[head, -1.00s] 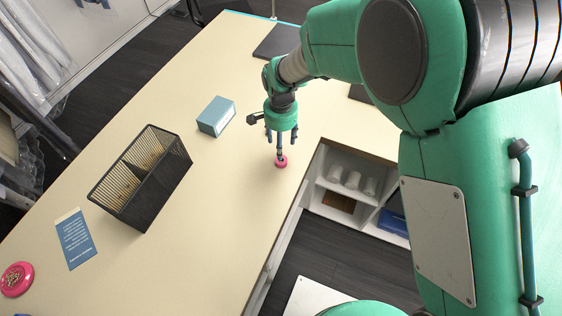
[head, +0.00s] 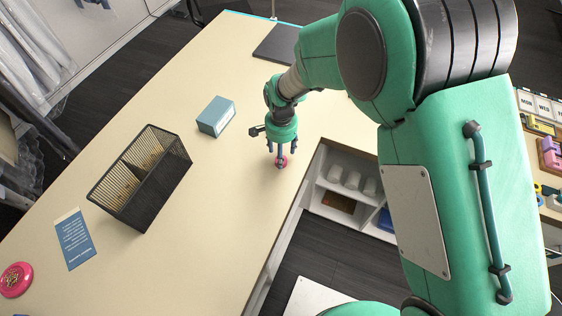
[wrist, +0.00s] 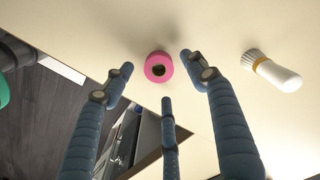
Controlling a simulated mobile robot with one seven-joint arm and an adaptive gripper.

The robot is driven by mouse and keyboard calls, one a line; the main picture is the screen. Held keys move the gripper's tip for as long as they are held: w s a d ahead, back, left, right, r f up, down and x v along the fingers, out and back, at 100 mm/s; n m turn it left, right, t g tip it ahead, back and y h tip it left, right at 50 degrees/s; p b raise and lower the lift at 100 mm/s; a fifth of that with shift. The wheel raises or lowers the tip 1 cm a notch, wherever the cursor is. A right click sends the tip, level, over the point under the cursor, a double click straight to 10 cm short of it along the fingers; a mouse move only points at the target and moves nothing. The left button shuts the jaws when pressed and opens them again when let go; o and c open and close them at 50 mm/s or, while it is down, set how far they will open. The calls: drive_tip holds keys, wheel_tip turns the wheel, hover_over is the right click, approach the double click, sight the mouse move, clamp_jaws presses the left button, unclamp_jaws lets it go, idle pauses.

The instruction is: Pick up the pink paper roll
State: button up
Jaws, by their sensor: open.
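The pink paper roll (wrist: 158,67) stands on the cream table, its round end with a dark core facing the wrist camera. In the head view the roll (head: 281,162) sits near the table's inner corner, partly hidden behind my fingers. My gripper (head: 280,164) is directly above and around that spot, pointing down. In the wrist view my gripper (wrist: 156,75) is open, with its blue fingers spread and the roll showing between and just beyond the tips. No finger visibly presses on the roll.
A white-handled brush (wrist: 272,71) lies right of the roll in the wrist view. On the table (head: 225,180) are a blue-grey box (head: 216,117), a black mesh organizer (head: 140,178), a blue card (head: 75,240) and a pink round dish (head: 16,280). White shelves (head: 345,178) lie below the edge.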

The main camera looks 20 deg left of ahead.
drive_tip(key=shift+f, duration=1.45)
drive_tip(key=c, duration=1.1)
